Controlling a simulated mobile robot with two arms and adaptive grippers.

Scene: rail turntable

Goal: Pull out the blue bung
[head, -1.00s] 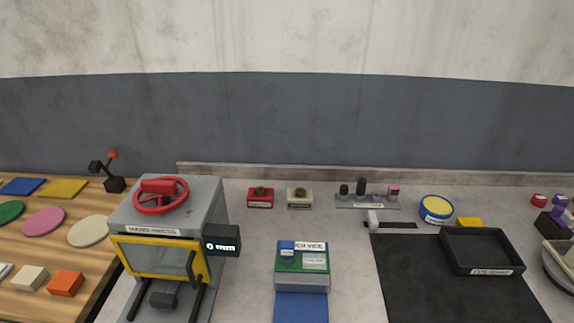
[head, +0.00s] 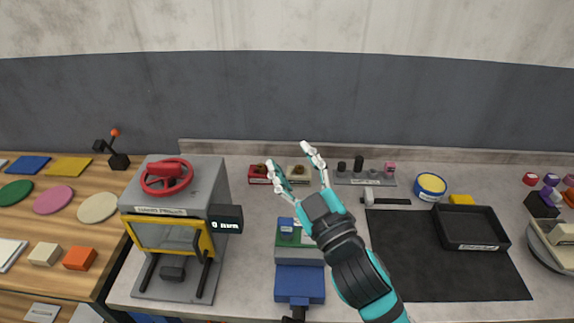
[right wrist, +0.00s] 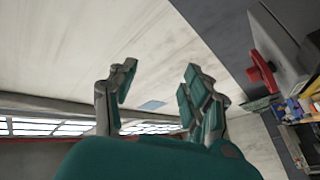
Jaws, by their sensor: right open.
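My right gripper (head: 289,156) is raised in the middle of the head view, its fingers spread and empty. It also shows open in the right wrist view (right wrist: 155,82), with nothing between the fingers. A small blue piece (head: 286,225) sits on the green-topped block at the bench vice (head: 299,284); I cannot tell for certain that it is the blue bung. My right gripper's fingers and wrist partly cover the block, and the fingertips appear above and beyond the blue piece, apart from it. My left gripper is not in view.
A grey hand press (head: 215,172) with a red wheel and yellow-framed guard stands left of the vice. A black tray (head: 470,243) sits on a dark mat to the right. Red and cream blocks (head: 259,179) and a grey stand with pegs (head: 364,179) line the back.

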